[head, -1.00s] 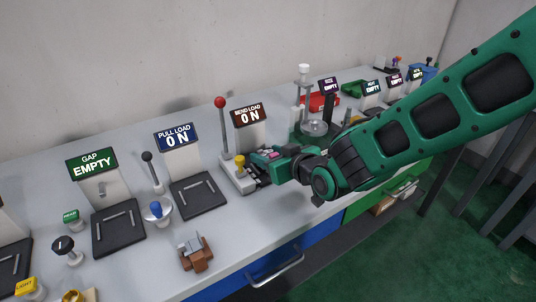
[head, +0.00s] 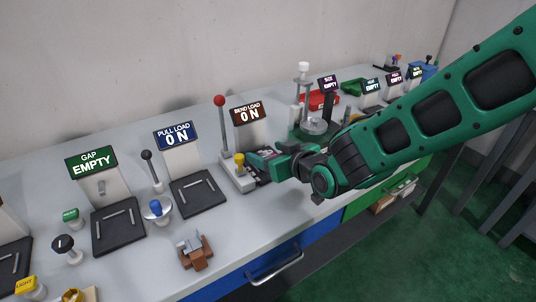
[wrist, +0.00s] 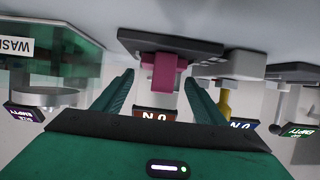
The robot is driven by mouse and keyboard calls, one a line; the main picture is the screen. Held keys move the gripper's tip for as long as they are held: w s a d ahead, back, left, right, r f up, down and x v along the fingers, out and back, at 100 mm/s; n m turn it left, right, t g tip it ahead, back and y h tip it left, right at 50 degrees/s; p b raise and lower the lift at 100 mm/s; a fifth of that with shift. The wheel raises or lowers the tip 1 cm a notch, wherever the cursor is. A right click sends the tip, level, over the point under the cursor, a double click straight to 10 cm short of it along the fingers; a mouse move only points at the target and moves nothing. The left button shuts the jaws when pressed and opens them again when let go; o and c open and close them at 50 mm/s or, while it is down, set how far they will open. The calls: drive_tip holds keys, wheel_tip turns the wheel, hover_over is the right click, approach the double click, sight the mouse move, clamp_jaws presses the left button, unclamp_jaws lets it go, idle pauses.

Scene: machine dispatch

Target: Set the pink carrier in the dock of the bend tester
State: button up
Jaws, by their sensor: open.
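The pink carrier (wrist: 163,72) shows in the wrist view, which is upside down. It appears seated on the dark dock plate (wrist: 200,47) of the bend tester. In the head view my gripper hides the carrier and most of the dock. The bend tester's display (head: 250,113) reads 0 N. My gripper (head: 258,161) is low at the front of the tester. In the wrist view my gripper (wrist: 162,84) is open, with one finger on each side of the carrier and visible gaps between.
A lever with a red ball (head: 219,101) and a yellow knob (head: 239,160) stand left of my gripper. The pull tester's empty dock (head: 198,193) lies further left. A brown and grey carrier (head: 195,250) sits at the front edge. A round machine (head: 313,126) stands behind my wrist.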

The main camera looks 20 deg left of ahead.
drive_tip(key=v, duration=1.2)
